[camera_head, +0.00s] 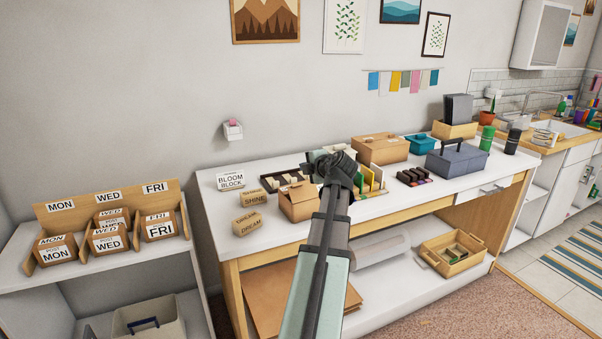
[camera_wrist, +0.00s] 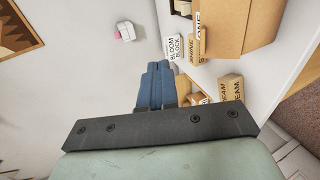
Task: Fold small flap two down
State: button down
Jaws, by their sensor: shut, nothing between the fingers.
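A small brown cardboard box (camera_head: 298,206) stands near the front edge of the white table, left of my arm. Its top flaps are small in the head view, and I cannot tell which one is flap two or how each lies. In the wrist view a large cardboard face, apparently the box (camera_wrist: 238,28), fills the upper right. My gripper (camera_wrist: 158,68) has its blue fingers together, with nothing between them, apart from the cardboard. In the head view my dark wrist hides the fingertips and the area behind the box.
Lettered blocks stand left of the box: BLOOM BLOCK (camera_head: 230,179), SHINE (camera_head: 252,197) and DREAM (camera_head: 247,223). A larger cardboard box (camera_head: 380,148), a grey toolbox (camera_head: 458,160) and a dark marker rack (camera_head: 414,177) stand to the right. The tabletop's front right is clear.

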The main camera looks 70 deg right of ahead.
jog(key=s+a+r, duration=0.2)
jog(key=r, duration=0.1)
jog(key=shift+s+a+r, duration=0.1)
jog(key=shift+s, duration=0.1)
jog(key=c, duration=1.8)
grip_release()
jog(key=shift+s+a+r, duration=0.1)
jog(key=shift+s+r, duration=0.05)
jog(key=shift+c, duration=0.2)
jog(key=shift+o, duration=0.8)
jog(key=shift+r, duration=0.15)
jog(key=o, duration=0.6)
jog(key=w+d+r+m+h, duration=0.1)
jog(key=w+d+h, duration=0.1)
jog(key=w, duration=0.1)
jog(key=w+d+r+m+h, duration=0.1)
jog(key=w+d+m+h, duration=0.1)
jog(key=w, duration=0.1)
jog(key=w+d+r+m+h, duration=0.1)
jog(key=w+d+r+h, duration=0.1)
jog(key=shift+w, duration=0.4)
jog(key=m+g+y, duration=0.1)
jog(key=m+g, duration=2.1)
jog(key=m, duration=0.1)
send_near(292, 187)
jog(key=x, duration=1.2)
